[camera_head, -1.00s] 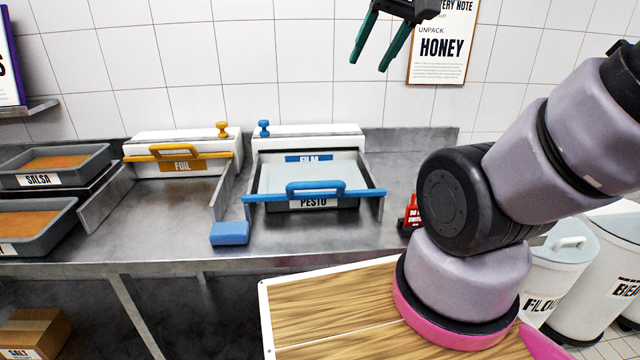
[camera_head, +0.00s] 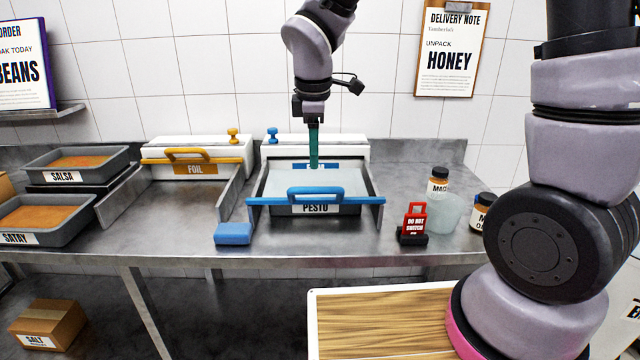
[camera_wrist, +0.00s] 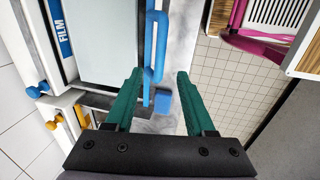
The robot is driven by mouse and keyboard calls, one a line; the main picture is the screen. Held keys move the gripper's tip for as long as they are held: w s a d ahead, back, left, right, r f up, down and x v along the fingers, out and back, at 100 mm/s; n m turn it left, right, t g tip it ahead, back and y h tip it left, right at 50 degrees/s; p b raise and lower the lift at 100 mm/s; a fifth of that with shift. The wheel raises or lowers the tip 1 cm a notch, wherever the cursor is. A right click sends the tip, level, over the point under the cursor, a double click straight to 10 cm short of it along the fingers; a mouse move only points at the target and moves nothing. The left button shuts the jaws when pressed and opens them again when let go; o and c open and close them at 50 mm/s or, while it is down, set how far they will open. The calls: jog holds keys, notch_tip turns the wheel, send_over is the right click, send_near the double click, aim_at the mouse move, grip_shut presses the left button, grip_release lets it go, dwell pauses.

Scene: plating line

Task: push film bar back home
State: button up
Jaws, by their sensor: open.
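The blue film bar (camera_head: 316,198) with its loop handle lies across the front of the film dispenser, over a tray labelled PESTO (camera_head: 316,209). Pale film stretches behind it to the white film box (camera_head: 345,146) at the back. In the wrist view the film bar (camera_wrist: 151,62) runs lengthwise, with its lower end between my fingers. My gripper (camera_head: 314,165) hangs pointing down above the film, behind the bar in the head view. In the wrist view my gripper (camera_wrist: 160,80) has its green fingers wide apart with nothing gripped. Whether a finger touches the bar or film, I cannot tell.
A yellow foil bar (camera_head: 188,158) sits at the foil box on the left. A blue block (camera_head: 233,234) lies at the dispenser's front left corner. A red DO NOT SWITCH sign (camera_head: 414,222), jars and a cup stand to the right. SALSA (camera_head: 65,177) and satay trays are far left.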

aim_at(315, 188)
jog(key=f, duration=0.3)
jog(key=w+f, duration=0.1)
jog(key=f, duration=0.5)
jog(key=shift+w, duration=0.35)
grip_shut()
dwell(0.9)
